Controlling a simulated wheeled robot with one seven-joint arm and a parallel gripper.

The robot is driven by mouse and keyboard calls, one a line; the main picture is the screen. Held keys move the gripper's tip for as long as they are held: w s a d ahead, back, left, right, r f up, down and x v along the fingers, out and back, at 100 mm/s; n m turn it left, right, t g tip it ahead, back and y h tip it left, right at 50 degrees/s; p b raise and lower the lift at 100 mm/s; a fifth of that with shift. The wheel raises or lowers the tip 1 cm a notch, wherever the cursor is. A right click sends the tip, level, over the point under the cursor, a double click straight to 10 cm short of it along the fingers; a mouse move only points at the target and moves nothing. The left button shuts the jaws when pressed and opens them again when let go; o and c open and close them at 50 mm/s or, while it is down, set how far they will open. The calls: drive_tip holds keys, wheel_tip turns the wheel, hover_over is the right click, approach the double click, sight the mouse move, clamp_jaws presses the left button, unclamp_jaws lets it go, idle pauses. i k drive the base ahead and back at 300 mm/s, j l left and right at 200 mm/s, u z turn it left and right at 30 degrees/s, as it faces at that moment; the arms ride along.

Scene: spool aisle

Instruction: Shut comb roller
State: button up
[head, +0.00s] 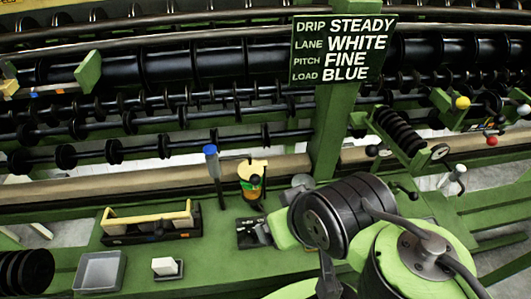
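A black ribbed roller (399,131), which looks like the comb roller, sits tilted between green brackets right of the green post. A round dial-like end (439,152) is at its lower right. A dark knob (372,151) is at its lower left. I cannot tell whether the roller is open or shut. My arm's large black and green joints fill the lower right, below the roller. I cannot make out my gripper's fingers in this view.
A sign (343,50) reads DRIP STEADY, LANE WHITE, PITCH FINE, LOAD BLUE. Yellow (462,102), red (491,141) and white (460,170) knobs are at right. The green bench holds a grey tray (100,271), a yellow-edged black holder (150,222) and a blue-topped post (211,165).

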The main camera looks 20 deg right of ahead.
sight(404, 142)
drive_tip(key=z, duration=0.4)
drive_tip(key=k+z, duration=0.1)
drive_tip(key=z, duration=0.65)
drive_tip(key=k+z, duration=0.1)
drive_tip(key=z, duration=0.3)
drive_tip(key=j+u, duration=0.15)
drive_tip(key=u, duration=0.35)
drive_tip(key=j+u, duration=0.15)
drive_tip(key=u, duration=0.3)
drive_tip(key=j+u, duration=0.1)
drive_tip(key=u, duration=0.4)
drive_tip(key=i+j+u, duration=0.1)
drive_tip(key=u, duration=0.35)
